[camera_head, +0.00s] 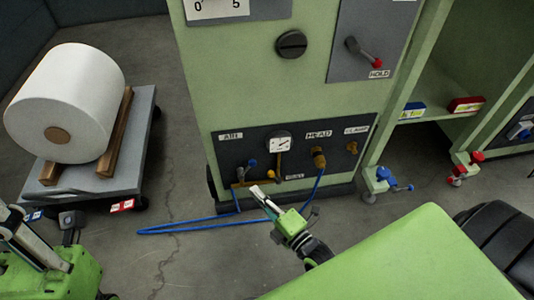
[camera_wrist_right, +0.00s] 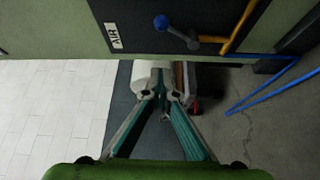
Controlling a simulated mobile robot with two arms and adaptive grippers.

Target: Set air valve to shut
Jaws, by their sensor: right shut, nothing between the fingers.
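The air valve's lever has a blue knob (camera_head: 253,163) on the dark lower panel (camera_head: 365,132) of the green machine, under the AIR label (camera_head: 231,136). In the right wrist view the blue knob (camera_wrist_right: 161,21) and its grey lever (camera_wrist_right: 178,33) show clearly at the top, beside the brass pipe (camera_wrist_right: 212,39). My right gripper (camera_head: 257,191) is in front of and just below the valve, its fingers shut and empty. In the wrist view its fingertips (camera_wrist_right: 160,92) meet below the knob, apart from it. My left gripper is partly visible at the lower left; its fingers are unclear.
A gauge (camera_head: 280,144) and brass fittings (camera_head: 319,158) sit to the valve's right. A blue hose (camera_head: 190,224) loops over the floor. A cart (camera_head: 130,172) with a white roll (camera_head: 68,95) stands left. A HOLD lever (camera_head: 363,52) is above; shelving is right.

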